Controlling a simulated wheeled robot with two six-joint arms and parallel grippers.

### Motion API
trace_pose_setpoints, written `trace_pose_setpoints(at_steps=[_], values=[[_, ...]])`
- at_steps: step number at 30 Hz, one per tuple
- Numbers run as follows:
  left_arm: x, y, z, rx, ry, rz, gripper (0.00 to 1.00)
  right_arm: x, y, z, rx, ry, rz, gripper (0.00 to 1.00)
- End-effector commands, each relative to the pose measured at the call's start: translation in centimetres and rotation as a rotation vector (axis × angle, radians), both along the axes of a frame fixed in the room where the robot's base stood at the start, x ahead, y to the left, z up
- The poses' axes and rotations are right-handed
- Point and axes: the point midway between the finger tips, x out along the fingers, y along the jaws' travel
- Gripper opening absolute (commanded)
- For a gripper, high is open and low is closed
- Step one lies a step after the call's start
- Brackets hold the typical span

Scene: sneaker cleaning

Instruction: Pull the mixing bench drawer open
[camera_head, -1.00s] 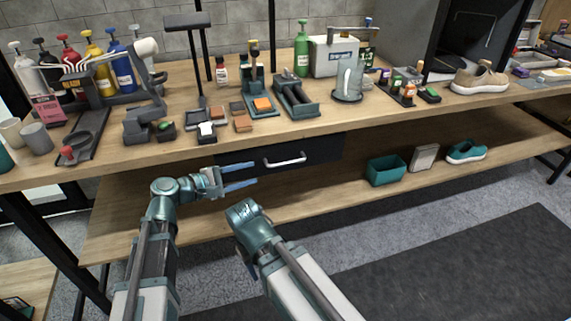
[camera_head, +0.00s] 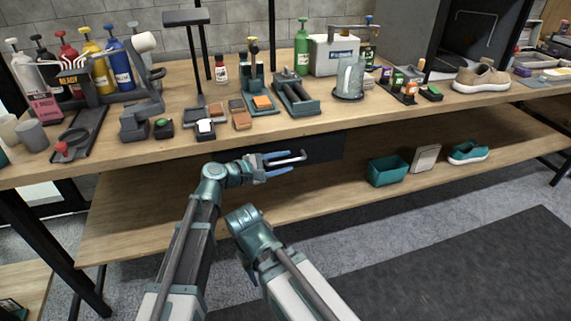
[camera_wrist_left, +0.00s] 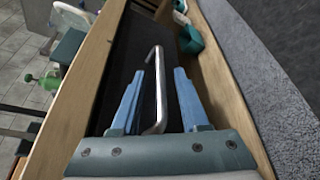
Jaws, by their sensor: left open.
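The black drawer (camera_head: 325,147) sits under the bench top (camera_head: 290,131) and looks shut. Its silver bar handle (camera_head: 290,160) is partly hidden by my left gripper (camera_head: 285,163) in the head view. In the left wrist view, the handle (camera_wrist_left: 159,90) runs between the two blue fingers of the left gripper (camera_wrist_left: 157,88), with the drawer front (camera_wrist_left: 125,60) behind it. The fingers are open, with gaps on both sides of the handle. My right arm shows low in the head view, but its gripper fingers cannot be made out.
A lower shelf (camera_head: 330,195) runs beneath, with a teal bin (camera_head: 387,171), a pale box (camera_head: 425,158) and a teal shoe (camera_head: 467,152) to the right. The bench top holds bottles, tools and a tan sneaker (camera_head: 481,78). The floor in front is clear.

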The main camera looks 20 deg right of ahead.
Motion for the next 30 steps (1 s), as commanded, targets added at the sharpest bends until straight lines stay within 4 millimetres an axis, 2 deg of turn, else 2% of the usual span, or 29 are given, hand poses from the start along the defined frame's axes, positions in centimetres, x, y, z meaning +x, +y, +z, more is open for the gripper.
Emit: trace_pose_setpoints(at_steps=[4, 13, 21, 30], values=[[0.31, -0.79, -0.2, 0.0, 0.0, 0.0, 0.45, 0.0, -0.01, -0.2, -0.001, 0.0, 0.0, 0.5], [0.31, -0.89, -0.19, 0.0, 0.0, 0.0, 0.45, 0.0, -0.01, -0.19, -0.001, 0.0, 0.0, 0.5], [0.31, -0.87, -0.19, 0.0, 0.0, 0.0, 0.0, 0.0, -0.01, -0.19, -0.001, 0.0, 0.0, 0.5], [0.31, -0.85, -0.2, 0.0, -0.001, 0.0, 0.0, 0.0, -0.01, -0.19, -0.001, 0.0, 0.0, 0.5]])
